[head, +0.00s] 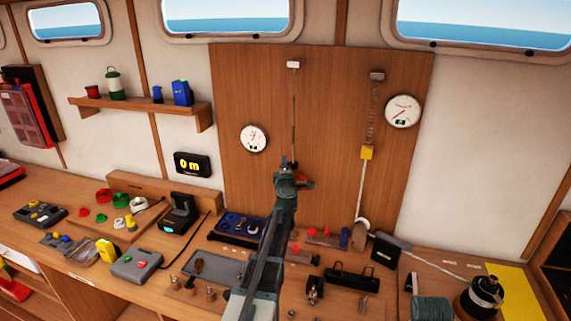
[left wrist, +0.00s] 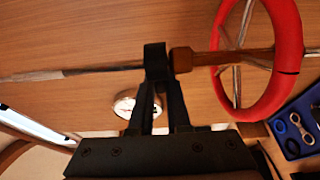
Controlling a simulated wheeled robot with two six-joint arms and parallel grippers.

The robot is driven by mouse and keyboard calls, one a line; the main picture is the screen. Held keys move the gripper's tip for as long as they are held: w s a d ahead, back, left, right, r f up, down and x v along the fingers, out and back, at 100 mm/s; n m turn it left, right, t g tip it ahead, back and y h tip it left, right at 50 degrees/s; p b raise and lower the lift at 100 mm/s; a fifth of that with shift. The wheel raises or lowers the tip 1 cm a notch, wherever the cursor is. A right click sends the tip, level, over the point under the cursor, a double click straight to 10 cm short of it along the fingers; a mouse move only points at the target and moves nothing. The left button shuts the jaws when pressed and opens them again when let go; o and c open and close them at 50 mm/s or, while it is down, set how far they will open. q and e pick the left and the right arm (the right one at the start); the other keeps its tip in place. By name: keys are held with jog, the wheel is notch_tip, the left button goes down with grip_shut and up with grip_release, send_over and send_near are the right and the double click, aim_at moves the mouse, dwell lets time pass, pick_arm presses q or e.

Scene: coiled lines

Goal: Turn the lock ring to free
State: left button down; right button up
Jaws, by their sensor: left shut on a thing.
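My left gripper (head: 290,172) reaches up to the lower end of a cord (head: 294,115) that hangs in front of the wooden wall panel. In the left wrist view my left gripper (left wrist: 156,65) is shut at a dark piece where the cord meets a brown block (left wrist: 182,60). The fingertips and the dark piece blend together, so its shape is unclear. Beside the block is a red ring (left wrist: 290,60) with thin spokes, apart from the fingers. In the head view the red ring (head: 306,182) is mostly hidden behind the gripper. I cannot tell which part is the lock ring.
A spring (head: 371,115) with a yellow block (head: 367,152) hangs to the right, between my gripper and a round dial (head: 402,111). Another dial (head: 253,138) is on the left. The workbench below holds a blue tray (head: 238,228) and several small tools.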

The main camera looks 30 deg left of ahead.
pick_arm(q)
jog(key=shift+s+d+n+g+y, duration=0.25)
jog(key=shift+s+n+g+y, duration=0.1)
jog(key=shift+n+g+y, duration=1.45)
jog(key=shift+s+d+n+g+y, duration=0.35)
jog(key=shift+n+g+y, duration=0.5)
jog(key=shift+n+g, duration=1)
jog(key=shift+s+d+n+g+y, duration=0.2)
jog(key=shift+s+n+g+y, duration=0.2)
jog(key=shift+n+g+y, duration=1.45)
jog(key=shift+s+m+g+h, duration=0.1)
jog(key=shift+m+g+h, duration=0.4)
jog(key=shift+m+g, duration=0.15)
jog(key=c, duration=0.9)
grip_release()
jog(key=d, duration=0.4)
jog(key=s+d, duration=0.1)
jog(key=d, duration=0.4)
jog(key=s+d, duration=0.1)
jog(key=d, duration=0.3)
jog(key=shift+d, duration=0.35)
